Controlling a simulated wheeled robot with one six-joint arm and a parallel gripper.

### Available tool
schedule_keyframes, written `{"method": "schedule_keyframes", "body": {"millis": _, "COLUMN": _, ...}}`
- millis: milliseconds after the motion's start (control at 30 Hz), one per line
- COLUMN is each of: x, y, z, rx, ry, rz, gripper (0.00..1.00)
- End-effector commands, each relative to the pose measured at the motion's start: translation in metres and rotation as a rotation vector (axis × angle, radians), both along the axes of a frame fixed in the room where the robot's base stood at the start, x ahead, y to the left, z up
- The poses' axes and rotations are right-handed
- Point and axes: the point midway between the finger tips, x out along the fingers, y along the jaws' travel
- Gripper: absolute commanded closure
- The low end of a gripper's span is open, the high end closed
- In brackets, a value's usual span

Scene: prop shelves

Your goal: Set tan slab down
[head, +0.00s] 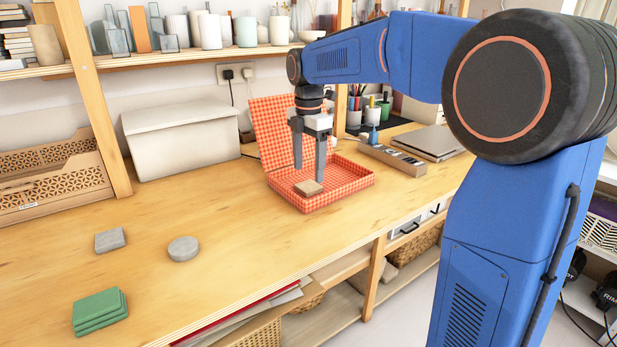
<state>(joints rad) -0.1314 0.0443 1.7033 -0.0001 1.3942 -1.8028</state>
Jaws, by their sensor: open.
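The tan slab (308,188) lies flat inside the red checked box (345,186), near its front left part. The box stands on the wooden bench with its lid (271,130) raised at the back. My gripper (309,175) points down over the box, its two grey fingers apart. The fingertips are close above or beside the slab; I cannot tell whether they touch it. Nothing shows held between them.
A grey square block (110,240), a round grey disc (184,248) and stacked green slabs (100,311) lie on the bench (235,270) at the left. A white lidded box (182,139) stands behind. A divided tray (391,157) and a grey laptop-like slab (432,142) lie right of the checked box.

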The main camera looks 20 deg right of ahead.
Motion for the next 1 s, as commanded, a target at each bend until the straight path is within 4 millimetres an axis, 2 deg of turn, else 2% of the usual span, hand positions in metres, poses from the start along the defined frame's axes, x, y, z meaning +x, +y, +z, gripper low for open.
{"method": "schedule_keyframes", "body": {"millis": 200, "x": 0.001, "y": 0.000, "z": 0.043, "rx": 0.000, "ry": -0.003, "rz": 0.000, "gripper": 0.35}}
{"method": "schedule_keyframes", "body": {"millis": 400, "x": 0.001, "y": 0.000, "z": 0.068, "rx": 0.000, "ry": -0.001, "rz": 0.000, "gripper": 0.35}}
{"method": "schedule_keyframes", "body": {"millis": 733, "x": -0.003, "y": -0.001, "z": 0.079, "rx": 0.000, "ry": -0.003, "rz": -0.016, "gripper": 0.35}}
{"method": "schedule_keyframes", "body": {"millis": 867, "x": -0.023, "y": -0.008, "z": 0.077, "rx": 0.004, "ry": -0.025, "rz": -0.114, "gripper": 0.35}}
{"method": "schedule_keyframes", "body": {"millis": 1000, "x": -0.063, "y": -0.020, "z": 0.070, "rx": 0.019, "ry": -0.069, "rz": -0.320, "gripper": 0.35}}
